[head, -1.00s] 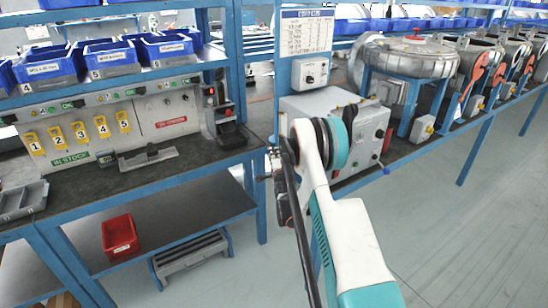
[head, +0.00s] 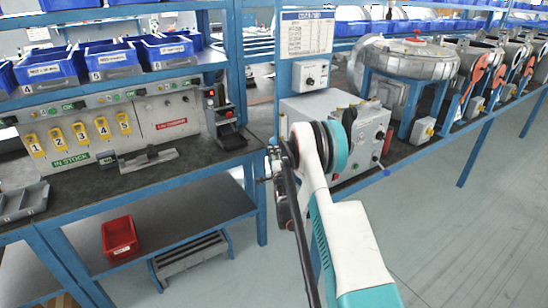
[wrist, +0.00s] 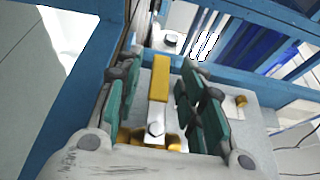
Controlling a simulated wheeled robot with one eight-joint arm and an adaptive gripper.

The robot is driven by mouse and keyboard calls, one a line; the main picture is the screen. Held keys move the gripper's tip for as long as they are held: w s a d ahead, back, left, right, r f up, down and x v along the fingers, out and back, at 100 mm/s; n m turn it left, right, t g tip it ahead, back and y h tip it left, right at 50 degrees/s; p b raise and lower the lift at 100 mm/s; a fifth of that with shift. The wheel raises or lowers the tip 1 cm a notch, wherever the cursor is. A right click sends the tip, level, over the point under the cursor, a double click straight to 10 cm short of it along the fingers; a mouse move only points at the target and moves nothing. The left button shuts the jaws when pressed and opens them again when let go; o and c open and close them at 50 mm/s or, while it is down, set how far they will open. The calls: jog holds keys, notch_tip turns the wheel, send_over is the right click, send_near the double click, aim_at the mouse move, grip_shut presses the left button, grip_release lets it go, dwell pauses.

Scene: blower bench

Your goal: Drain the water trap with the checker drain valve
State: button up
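A yellow valve lever (wrist: 159,80) stands lengthwise between the fingers of my gripper (wrist: 158,92) in the wrist view. A bolt joins the lever to a brass-coloured valve body (wrist: 170,142), partly hidden by my gripper. My gripper's green-padded fingers are open, one on each side of the lever, with visible gaps to it. In the head view my gripper (head: 273,165) is beside the blue bench post, left of a grey cabinet (head: 300,108). The lever cannot be made out there. I cannot identify the water trap.
A blue bench frame (head: 258,190) runs close to my gripper. A large metal blower housing (head: 418,62) stands right of the cabinet. At left are blue bins (head: 110,62), a panel with yellow numbered tags (head: 80,133) and a red bin (head: 120,238). The floor at right is clear.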

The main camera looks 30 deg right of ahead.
jog(key=v, duration=0.7)
jog(key=shift+s, duration=0.25)
jog(key=shift+a, duration=0.1)
jog(key=s+a+r+n+g+y, duration=0.2)
jog(key=s+a+r+n, duration=0.35)
jog(key=a+r, duration=0.4)
jog(key=s+a+r+n+g+y, duration=0.3)
jog(key=a+r+n, duration=0.35)
jog(key=r, duration=0.55)
jog(key=s+a+n+g, duration=0.2)
jog(key=s+a+n, duration=0.3)
jog(key=s, duration=1.2)
jog(key=s+a+f+n+g+y, duration=0.1)
jog(key=s+a+n+g, duration=0.2)
jog(key=s, duration=1.4)
jog(key=a+n, duration=0.2)
jog(key=a, duration=0.2)
jog(key=shift+a+y, duration=0.3)
